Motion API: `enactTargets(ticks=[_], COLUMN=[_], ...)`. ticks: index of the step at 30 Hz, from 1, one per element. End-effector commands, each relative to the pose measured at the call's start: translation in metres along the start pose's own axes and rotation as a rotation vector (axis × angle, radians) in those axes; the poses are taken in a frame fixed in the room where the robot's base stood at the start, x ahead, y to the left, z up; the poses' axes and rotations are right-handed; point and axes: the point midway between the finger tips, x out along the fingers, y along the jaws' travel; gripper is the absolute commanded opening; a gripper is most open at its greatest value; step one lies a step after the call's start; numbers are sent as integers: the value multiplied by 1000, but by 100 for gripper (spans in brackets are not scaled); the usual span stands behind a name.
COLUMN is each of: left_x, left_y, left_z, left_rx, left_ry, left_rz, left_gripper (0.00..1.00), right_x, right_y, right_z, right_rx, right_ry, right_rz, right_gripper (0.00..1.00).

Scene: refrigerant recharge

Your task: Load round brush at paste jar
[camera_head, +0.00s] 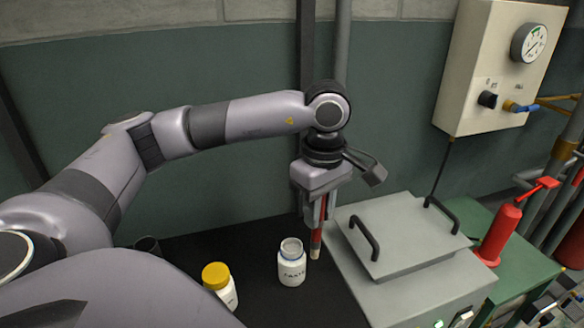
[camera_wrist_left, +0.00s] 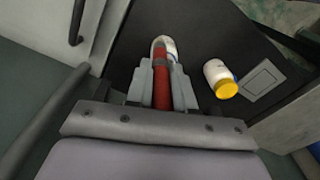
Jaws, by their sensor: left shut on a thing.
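My left gripper (camera_head: 319,208) is shut on the round brush (camera_head: 318,236), which has a red handle and a pale tip pointing down. The brush tip is near the jar's rim height, and I see no contact. In the left wrist view the red brush (camera_wrist_left: 161,84) sits between the fingers (camera_wrist_left: 162,92), and the white jar (camera_wrist_left: 164,44) shows partly behind it. My right gripper is not in view.
A white bottle with a yellow cap (camera_head: 217,277) stands left of the jar. A grey lidded box (camera_head: 400,258) with black handles is close on the right. A red cylinder (camera_head: 500,232) stands on a green surface (camera_head: 525,262). A gauge panel (camera_head: 500,65) hangs on the wall.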

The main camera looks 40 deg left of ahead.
Motion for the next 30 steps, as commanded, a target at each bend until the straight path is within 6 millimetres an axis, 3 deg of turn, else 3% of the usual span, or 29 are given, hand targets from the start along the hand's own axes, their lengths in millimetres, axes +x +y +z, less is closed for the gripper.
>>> enactTargets(ticks=[9,15,23,30], left_x=[-37,-52,-58,-44], left_y=[-10,-16,-20,-20], left_z=[-32,-45,-52,-51], left_rx=[-604,-896,-1047,-1050], left_ry=[-7,-13,-16,-15], left_rz=[3,1,-1,-2], left_gripper=[0,0,0,0], right_x=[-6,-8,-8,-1], right_y=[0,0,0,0], right_z=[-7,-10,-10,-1], right_rx=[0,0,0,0], right_ry=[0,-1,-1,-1], right_rz=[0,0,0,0], right_gripper=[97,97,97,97])
